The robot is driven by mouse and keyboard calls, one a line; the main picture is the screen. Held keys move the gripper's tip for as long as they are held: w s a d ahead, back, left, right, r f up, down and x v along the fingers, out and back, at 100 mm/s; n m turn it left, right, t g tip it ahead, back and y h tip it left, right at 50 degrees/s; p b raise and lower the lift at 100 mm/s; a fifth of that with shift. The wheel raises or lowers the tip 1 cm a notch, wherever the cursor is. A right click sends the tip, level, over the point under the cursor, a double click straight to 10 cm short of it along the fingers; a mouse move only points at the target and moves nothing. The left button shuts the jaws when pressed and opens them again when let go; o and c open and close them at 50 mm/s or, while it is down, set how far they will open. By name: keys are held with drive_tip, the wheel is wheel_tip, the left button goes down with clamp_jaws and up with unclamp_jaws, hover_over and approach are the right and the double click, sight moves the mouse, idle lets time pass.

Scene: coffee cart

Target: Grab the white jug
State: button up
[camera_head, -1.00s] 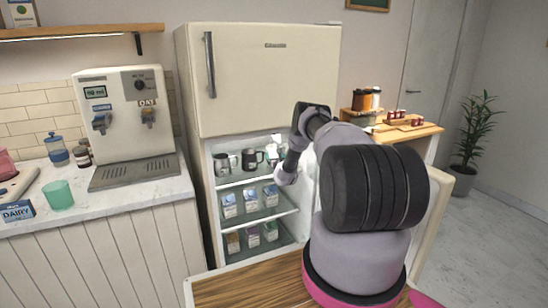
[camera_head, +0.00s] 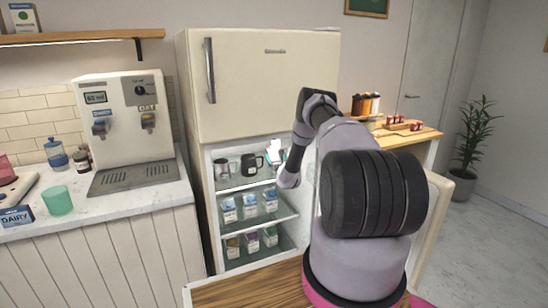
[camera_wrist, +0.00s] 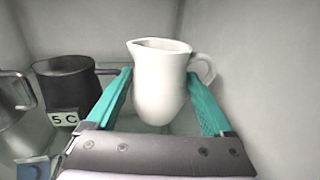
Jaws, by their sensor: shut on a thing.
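The white jug (camera_wrist: 160,85) is upright in the middle of the wrist view, with its spout to the left and its handle to the right. My gripper (camera_wrist: 162,88) has its teal fingers on both sides of the jug and is shut on its body. In the head view my gripper reaches into the open fridge (camera_head: 262,85) at its top shelf. There the jug (camera_head: 275,147) shows only as a small white patch, partly hidden by my wrist. Its clearance from the shelf is hard to tell.
A dark jug (camera_wrist: 66,90) with a "5 C" tag stands close to the left, with a grey metal jug (camera_wrist: 14,108) beyond it. Fridge walls are close behind and to the right. Several cartons (camera_head: 250,205) stand on lower shelves.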

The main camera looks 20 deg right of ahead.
drive_tip(key=s+a, duration=0.2)
drive_tip(key=s, duration=1.1)
drive_tip(key=shift+s, duration=0.25)
drive_tip(key=shift+a, duration=0.1)
